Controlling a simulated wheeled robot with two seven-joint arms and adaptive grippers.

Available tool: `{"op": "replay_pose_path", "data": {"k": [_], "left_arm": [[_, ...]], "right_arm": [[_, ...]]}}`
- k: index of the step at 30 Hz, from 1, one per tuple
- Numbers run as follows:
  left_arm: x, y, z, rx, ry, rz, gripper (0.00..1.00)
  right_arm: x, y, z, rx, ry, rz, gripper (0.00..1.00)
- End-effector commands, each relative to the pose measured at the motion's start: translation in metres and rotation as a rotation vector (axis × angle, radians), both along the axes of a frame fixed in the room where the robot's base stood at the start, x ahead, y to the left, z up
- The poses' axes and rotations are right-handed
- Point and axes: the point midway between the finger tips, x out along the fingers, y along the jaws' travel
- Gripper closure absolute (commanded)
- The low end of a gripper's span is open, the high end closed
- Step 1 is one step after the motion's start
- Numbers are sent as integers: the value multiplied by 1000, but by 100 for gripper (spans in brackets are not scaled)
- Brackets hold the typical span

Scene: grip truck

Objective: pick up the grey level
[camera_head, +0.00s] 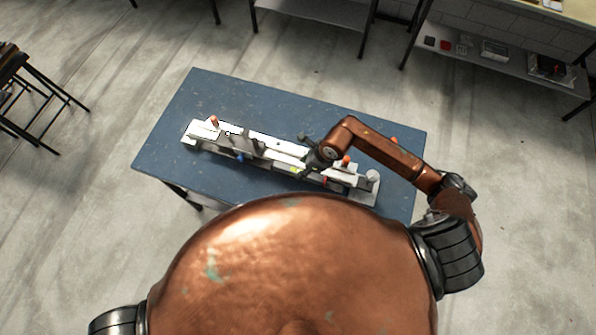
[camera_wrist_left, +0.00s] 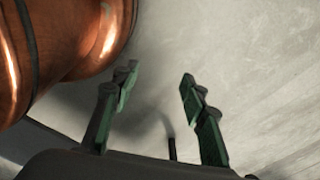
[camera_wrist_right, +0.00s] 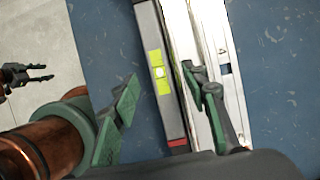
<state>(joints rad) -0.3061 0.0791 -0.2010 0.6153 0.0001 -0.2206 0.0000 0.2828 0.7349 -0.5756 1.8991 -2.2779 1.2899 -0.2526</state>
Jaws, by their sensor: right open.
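The grey level (camera_wrist_right: 147,38) is a long grey bar with a yellow-green vial window and a red band near its lower end. It lies alongside a white metal rail (camera_wrist_right: 183,30) on the blue table. In the head view its yellow-green part (camera_head: 294,170) shows beside my right gripper (camera_head: 307,163). In the right wrist view my right gripper (camera_wrist_right: 160,86) is open, with one finger left of the level and the other over the rail; contact cannot be told. My left gripper (camera_wrist_left: 156,82) is open and empty over the floor.
The blue table (camera_head: 290,102) is clear behind the rail and at its left end. The rail assembly carries several upright parts, including an orange knob (camera_head: 214,120) at the left. A shelf (camera_head: 500,62) with small items stands at the back right, and a dark stool (camera_head: 30,88) at the left.

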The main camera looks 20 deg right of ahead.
Motion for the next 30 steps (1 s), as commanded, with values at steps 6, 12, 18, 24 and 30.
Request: {"op": "replay_pose_path", "data": {"k": [6, 12, 18, 24, 30], "left_arm": [[7, 1, 9, 1, -9, -1, 60], [11, 1, 9, 0, -14, -2, 60], [12, 1, 9, 0, -15, -2, 60], [11, 1, 9, 0, -14, -1, 60], [11, 1, 9, 0, -14, -1, 60]], "right_arm": [[4, 7, -27, 2, 2, 1, 59], [5, 9, -32, 1, 0, 4, 59], [5, 9, -32, 1, 0, 4, 66], [5, 9, -31, 1, 0, 4, 79], [5, 9, -31, 1, 0, 3, 93]]}}
